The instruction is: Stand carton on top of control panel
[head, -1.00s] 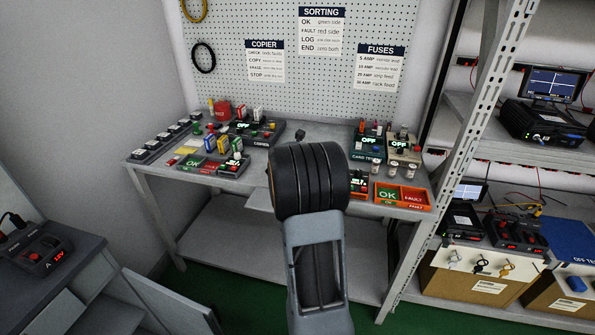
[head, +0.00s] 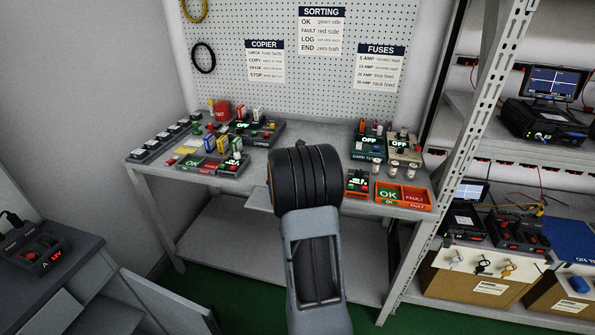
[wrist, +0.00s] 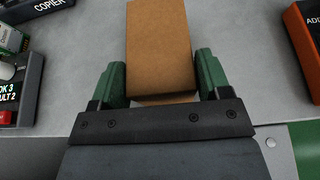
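A plain brown carton (wrist: 160,48) lies in the middle of the wrist view, between the two green fingers of my gripper (wrist: 160,72). The fingers are spread, with a narrow gap visible beside the carton; contact does not show. In the head view, my arm hides the carton and the fingers. No unit is clearly labelled as the control panel. Candidates on the bench are the dark COPIER unit (head: 262,131), the green card-tester unit (head: 368,146) and the pale unit beside it (head: 402,150).
The grey workbench (head: 312,129) stands against a pegboard. In the wrist view, dark units flank the carton on the left and an orange one (wrist: 306,45) on the right.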

